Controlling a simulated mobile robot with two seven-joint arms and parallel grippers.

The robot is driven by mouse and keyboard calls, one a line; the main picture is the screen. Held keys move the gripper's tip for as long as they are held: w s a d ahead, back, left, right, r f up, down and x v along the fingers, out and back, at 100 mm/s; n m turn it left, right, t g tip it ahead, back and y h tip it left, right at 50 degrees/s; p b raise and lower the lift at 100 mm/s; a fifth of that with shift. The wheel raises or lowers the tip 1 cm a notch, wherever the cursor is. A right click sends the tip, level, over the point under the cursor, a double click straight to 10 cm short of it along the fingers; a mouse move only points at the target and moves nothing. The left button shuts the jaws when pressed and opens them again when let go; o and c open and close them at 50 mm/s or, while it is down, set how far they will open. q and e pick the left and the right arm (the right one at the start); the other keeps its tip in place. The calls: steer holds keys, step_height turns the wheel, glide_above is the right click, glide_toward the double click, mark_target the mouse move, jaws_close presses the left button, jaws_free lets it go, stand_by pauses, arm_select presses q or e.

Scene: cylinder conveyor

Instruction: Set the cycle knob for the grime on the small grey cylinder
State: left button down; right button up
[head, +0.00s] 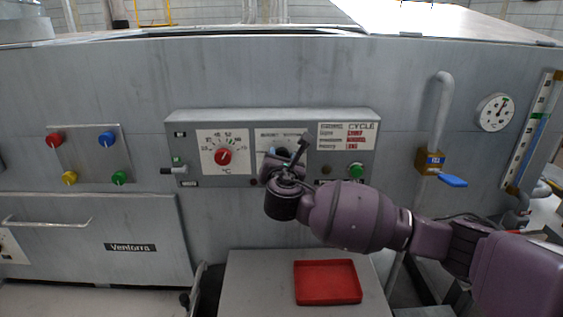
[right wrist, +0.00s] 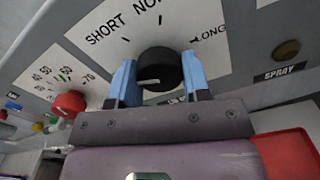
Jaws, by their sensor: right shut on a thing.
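The black cycle knob (right wrist: 158,70) is on the panel's white dial plate, marked SHORT, a partly hidden word starting NO, and LONG. Its white pointer line points left in the right wrist view. My right gripper (right wrist: 160,85) is shut on the knob, a blue finger on each side. In the head view my right gripper (head: 281,160) covers much of the dial. A chart headed CYCLE (head: 347,136) beside it lists rows with red words; the last reads LONG. I see no small grey cylinder. My left gripper is not in view.
A red temperature knob (head: 223,157) is left of the dial. A green button (head: 357,171) and a brown SPRAY button (right wrist: 286,50) are to its right. An empty red tray (head: 328,282) lies below on a grey surface. A blue-handled valve (head: 452,180) is farther right.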

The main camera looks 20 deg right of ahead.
steer(key=m, duration=0.4)
steer(key=shift+f+b, duration=0.1)
steer(key=shift+b, duration=0.3)
steer(key=m+b, duration=0.1)
steer(key=m, duration=0.5)
steer(key=shift+a, duration=0.1)
steer(key=m+b, duration=0.1)
steer(key=m, duration=0.4)
steer(key=shift+m, duration=0.3)
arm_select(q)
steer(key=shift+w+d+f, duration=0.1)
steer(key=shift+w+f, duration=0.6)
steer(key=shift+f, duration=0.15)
arm_select(e)
steer(key=m, duration=0.4)
steer(key=shift+m, duration=0.4)
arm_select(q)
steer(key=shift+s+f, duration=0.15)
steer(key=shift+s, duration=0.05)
arm_select(e)
steer(key=o, duration=0.9)
steer(key=shift+r, duration=0.2)
arm_select(q)
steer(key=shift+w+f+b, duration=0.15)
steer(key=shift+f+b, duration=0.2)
steer(key=shift+b, duration=0.25)
arm_select(e)
steer(key=v, duration=1)
steer(key=shift+s, duration=0.4)
